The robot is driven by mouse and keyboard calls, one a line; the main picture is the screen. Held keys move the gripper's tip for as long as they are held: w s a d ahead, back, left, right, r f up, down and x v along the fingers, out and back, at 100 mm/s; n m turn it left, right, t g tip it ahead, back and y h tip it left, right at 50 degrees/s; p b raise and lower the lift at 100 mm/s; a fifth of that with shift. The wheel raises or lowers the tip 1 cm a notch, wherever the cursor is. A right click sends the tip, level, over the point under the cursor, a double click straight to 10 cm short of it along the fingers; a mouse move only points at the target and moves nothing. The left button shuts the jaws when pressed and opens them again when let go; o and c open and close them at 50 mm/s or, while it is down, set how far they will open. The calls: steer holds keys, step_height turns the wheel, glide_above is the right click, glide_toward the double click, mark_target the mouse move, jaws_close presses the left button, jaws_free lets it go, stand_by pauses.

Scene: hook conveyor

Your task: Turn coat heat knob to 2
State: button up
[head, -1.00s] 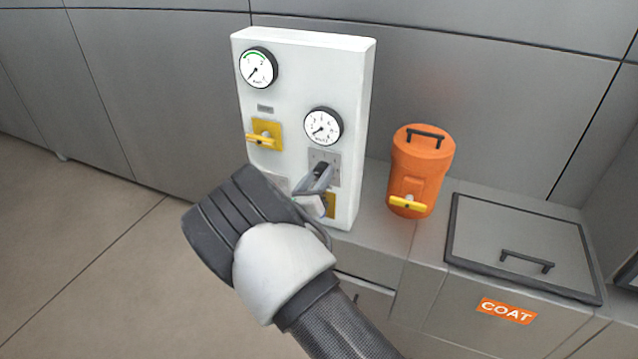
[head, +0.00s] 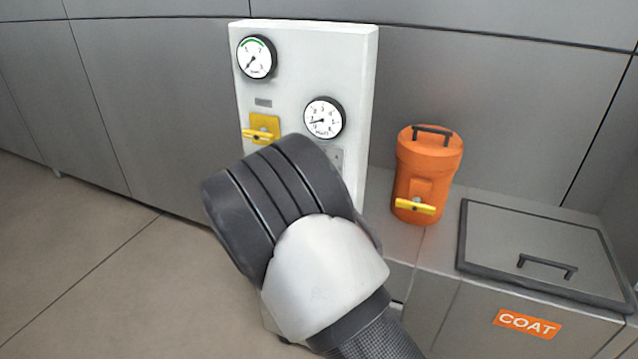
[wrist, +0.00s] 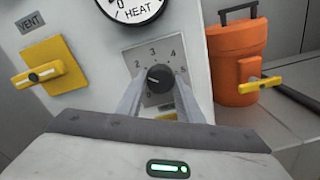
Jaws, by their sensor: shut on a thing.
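The heat knob (wrist: 159,76) is a dark round knob on a grey plate (wrist: 148,57) marked with numbers around it, 2 to 5 readable, in the wrist view. A pale mark on it seems to point left, below the 2; I cannot read it exactly. My gripper (wrist: 158,88) is shut on the knob, one finger on each side. In the head view my wrist hides the fingers and knob. The round HEAT gauge (head: 323,118) sits above the plate; its needle points left, near the low end.
A yellow vent handle (wrist: 40,75) is left of the knob, with another gauge (head: 256,58) above it. An orange canister (head: 428,172) with a yellow tap stands right of the white panel (head: 305,55). A lidded COAT bin (head: 540,255) is further right.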

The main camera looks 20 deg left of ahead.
steer(key=shift+m+b, duration=0.5)
steer(key=shift+m, duration=0.1)
steer(key=o, duration=1.1)
steer(key=shift+c, duration=0.2)
steer(key=s+a, duration=0.1)
steer(key=s, duration=1.6)
steer(key=shift+s+a, duration=0.15)
steer(key=shift+s, duration=0.1)
